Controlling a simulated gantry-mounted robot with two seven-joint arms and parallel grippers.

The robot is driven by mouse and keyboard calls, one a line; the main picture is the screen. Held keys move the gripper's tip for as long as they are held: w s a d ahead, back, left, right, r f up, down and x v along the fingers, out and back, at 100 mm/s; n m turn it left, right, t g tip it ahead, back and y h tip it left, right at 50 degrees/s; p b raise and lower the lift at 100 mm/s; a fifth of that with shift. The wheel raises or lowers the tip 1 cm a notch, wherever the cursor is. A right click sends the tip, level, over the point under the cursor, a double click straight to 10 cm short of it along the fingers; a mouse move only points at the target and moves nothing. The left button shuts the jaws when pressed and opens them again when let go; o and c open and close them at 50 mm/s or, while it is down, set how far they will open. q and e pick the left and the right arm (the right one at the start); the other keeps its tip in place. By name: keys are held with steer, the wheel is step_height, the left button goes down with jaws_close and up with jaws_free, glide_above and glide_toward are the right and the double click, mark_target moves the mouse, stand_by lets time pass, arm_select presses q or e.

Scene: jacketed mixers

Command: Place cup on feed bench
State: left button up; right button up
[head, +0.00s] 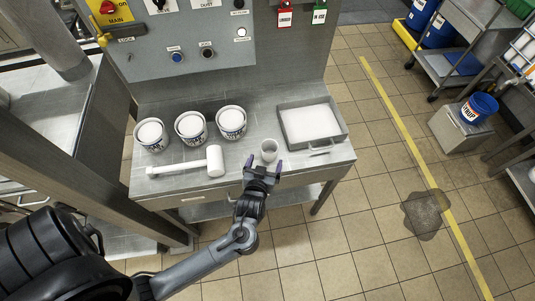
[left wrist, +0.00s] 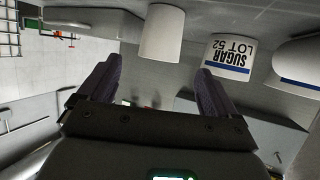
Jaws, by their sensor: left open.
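A small pale cup (head: 269,150) stands upright on the steel bench (head: 255,112) below the control panel, near its front edge. My left gripper (head: 263,166) is open at the bench's front edge, right by the cup, its fingers pointing towards it. In the left wrist view the cup (left wrist: 162,32) appears just beyond the gap between the two open fingers (left wrist: 152,85), with nothing held. Whether a finger touches the cup I cannot tell. My right gripper is not in view.
Three white tubs (head: 190,127) stand left of the cup; one reads SUGAR in the left wrist view (left wrist: 230,58). A white mallet (head: 190,165) lies in front of them. A shallow tray of white material (head: 341,131) sits to the right. Tiled floor (head: 330,245) is open right of the bench.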

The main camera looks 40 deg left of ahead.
arm_select(q)
steer(key=s+d+r+m+g+h, duration=0.1)
steer(key=s+d+m+g+h, duration=0.2)
steer(key=s, duration=0.5)
steer(key=s+d+r+m+g+h, duration=0.2)
steer(key=s+d+m+g+h, duration=0.1)
steer(key=s, duration=0.6)
steer(key=shift+s+d+r+m+g+h, duration=0.25)
steer(key=shift+m+g+h, duration=0.25)
steer(key=shift+m+g, duration=0.55)
step_height(320, 180, up, 19)
steer(key=p, duration=1.9)
steer(key=shift+r, duration=0.15)
